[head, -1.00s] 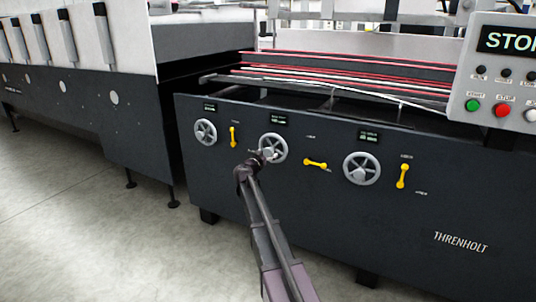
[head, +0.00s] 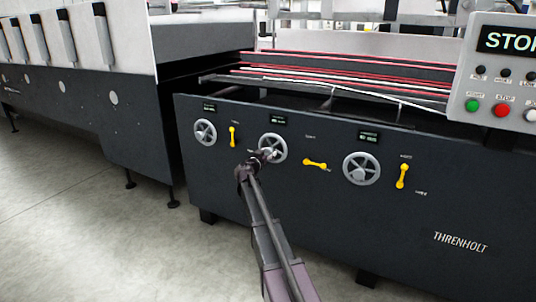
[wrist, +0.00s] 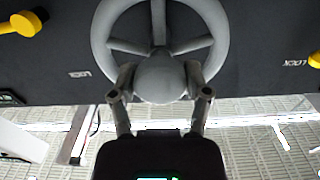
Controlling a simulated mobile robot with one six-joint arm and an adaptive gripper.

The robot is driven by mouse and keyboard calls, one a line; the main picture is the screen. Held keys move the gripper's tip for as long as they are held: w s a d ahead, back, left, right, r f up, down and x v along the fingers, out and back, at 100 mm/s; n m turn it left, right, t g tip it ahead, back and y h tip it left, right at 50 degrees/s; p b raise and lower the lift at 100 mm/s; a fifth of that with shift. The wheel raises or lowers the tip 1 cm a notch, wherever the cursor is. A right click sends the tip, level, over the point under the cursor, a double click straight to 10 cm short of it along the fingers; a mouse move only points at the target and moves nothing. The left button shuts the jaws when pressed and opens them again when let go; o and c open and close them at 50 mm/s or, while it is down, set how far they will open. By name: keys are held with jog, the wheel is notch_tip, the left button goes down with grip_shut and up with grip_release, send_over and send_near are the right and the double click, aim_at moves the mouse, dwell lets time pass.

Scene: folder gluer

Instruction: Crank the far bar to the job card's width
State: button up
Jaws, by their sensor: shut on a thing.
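The middle grey handwheel (head: 281,145) sits on the dark front panel, with a small display (head: 273,121) above it whose digits I cannot read. My gripper (head: 266,155) is at this wheel's lower left part. In the wrist view the handwheel (wrist: 103,40) fills the top, and my gripper (wrist: 160,76) is shut on its rounded grey knob (wrist: 160,86), one finger on each side. A yellow lever (head: 315,163) lies nearly level to the right of the wheel. Red and grey bars (head: 330,72) run across the machine behind the panel; I cannot tell which is the far bar. No job card is recognisable.
A left handwheel (head: 205,132) and a right handwheel (head: 361,168) flank the middle one. Upright yellow levers stand beside them, one left (head: 233,136) and one right (head: 402,175). A button console (head: 495,110) juts out at the right. The floor (head: 120,245) in front is clear.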

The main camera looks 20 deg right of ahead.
jog(key=shift+w, duration=0.1)
jog(key=o, duration=1.3)
jog(key=shift+v, duration=6)
